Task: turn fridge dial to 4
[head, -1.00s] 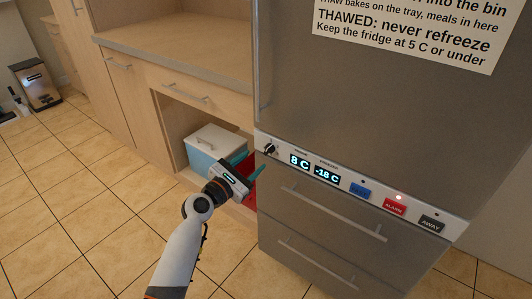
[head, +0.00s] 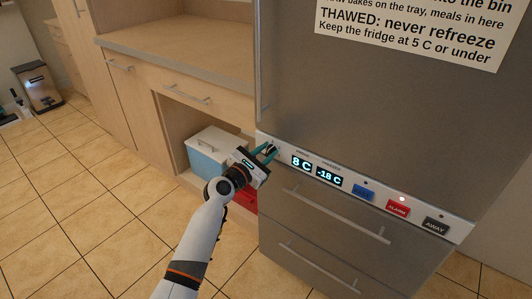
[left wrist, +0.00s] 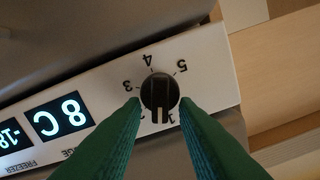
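The fridge dial (left wrist: 160,92) is a round black knob on the white control strip, with 3, 4 and 5 readable around it and a 1 partly showing by the right fingertip. In the head view the dial (head: 272,148) is partly covered by my fingers. My left gripper (head: 267,153) is open, its green fingertips (left wrist: 161,104) on either side of the dial's lower part; I cannot tell whether they touch it. My right gripper is not in view.
The fridge display (head: 301,162) reads 8 C and the freezer display (head: 329,176) reads -18 C. Blue, red ALARM (head: 397,208) and black AWAY buttons follow to the right, a red light above ALARM. Drawer handles (head: 335,214) stick out below. A cool box (head: 209,152) sits in the cabinet opening.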

